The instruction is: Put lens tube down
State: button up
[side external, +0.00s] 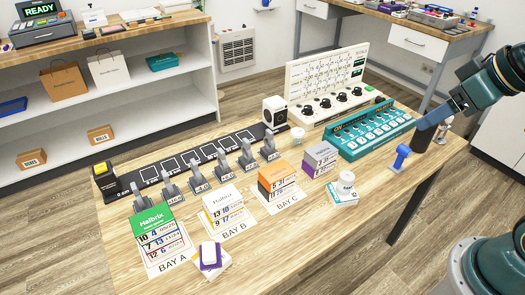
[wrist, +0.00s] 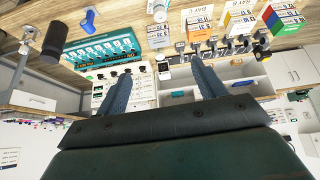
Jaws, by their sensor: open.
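My gripper (side external: 422,121) is at the right of the side view, above the table's right end. In the wrist view its two fingers (wrist: 162,70) stand wide apart with nothing between them. A black tube (side external: 422,140), which looks like the lens tube, stands upright near the table's right edge; the fingers overlap its top in the side view. In the wrist view the tube (wrist: 54,42) is to the left of both fingers, clear of them. No other thing is clearly a lens tube.
A blue piece (side external: 402,154) and a pale metal stand (side external: 444,130) flank the tube. The teal keyed device (side external: 376,128) and white panel (side external: 330,90) are left of it. A white jar (side external: 345,182) and stacked boxes stand further left. Bare wood (side external: 385,200) lies in front.

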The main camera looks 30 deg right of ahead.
jog(key=shift+g, duration=0.4)
jog(key=s, duration=0.3)
jog(key=s+a, duration=0.1)
jog(key=s, duration=0.1)
jog(key=shift+s+r, duration=0.25)
jog(key=shift+s, duration=0.05)
jog(key=shift+o, duration=0.4)
